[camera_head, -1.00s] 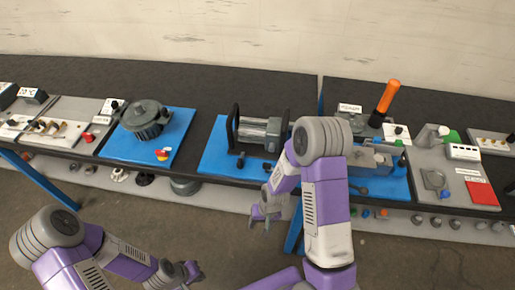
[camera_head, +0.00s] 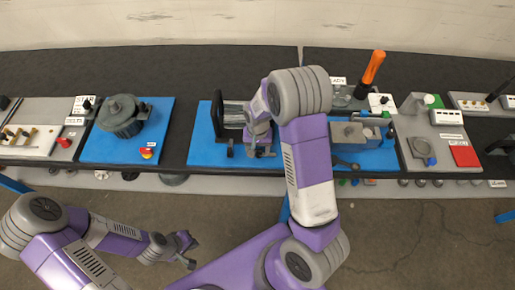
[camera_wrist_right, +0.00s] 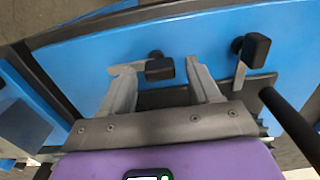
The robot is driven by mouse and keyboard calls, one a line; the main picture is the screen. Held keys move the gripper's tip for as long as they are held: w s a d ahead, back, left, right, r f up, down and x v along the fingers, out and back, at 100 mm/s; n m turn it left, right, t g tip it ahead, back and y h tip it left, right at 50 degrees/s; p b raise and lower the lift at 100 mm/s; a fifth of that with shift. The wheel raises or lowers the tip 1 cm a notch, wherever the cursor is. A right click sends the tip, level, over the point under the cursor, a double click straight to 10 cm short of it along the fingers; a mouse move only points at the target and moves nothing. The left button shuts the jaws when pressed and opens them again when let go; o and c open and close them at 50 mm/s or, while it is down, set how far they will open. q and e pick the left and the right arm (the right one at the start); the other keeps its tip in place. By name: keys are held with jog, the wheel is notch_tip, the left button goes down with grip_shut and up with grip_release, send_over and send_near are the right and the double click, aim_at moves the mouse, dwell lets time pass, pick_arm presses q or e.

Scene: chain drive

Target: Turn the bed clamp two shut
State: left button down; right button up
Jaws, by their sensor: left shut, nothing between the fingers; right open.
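The bed clamps show in the right wrist view as two dark knobs on the blue plate (camera_wrist_right: 215,32). One clamp knob (camera_wrist_right: 160,69) lies between the fingertips of my right gripper (camera_wrist_right: 157,72), which is open; contact cannot be made out. The other clamp knob (camera_wrist_right: 257,50), with a grey lever below it, stands to the right. No label shows which is clamp two. In the head view my right gripper (camera_head: 262,148) is low over the front of the blue plate (camera_head: 203,153), partly covering the near clamp. My left gripper (camera_head: 188,252) is shut and empty, well away from the bench.
A dark handle bar (camera_wrist_right: 290,125) runs close to the right gripper in the wrist view. A motor-like unit (camera_head: 122,115) stands on a blue plate at left. A grey block (camera_head: 355,133) and an orange-handled tool (camera_head: 373,68) stand at right.

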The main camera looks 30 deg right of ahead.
jog(key=shift+f, duration=0.2)
jog(key=shift+c, duration=0.3)
jog(key=c, duration=1)
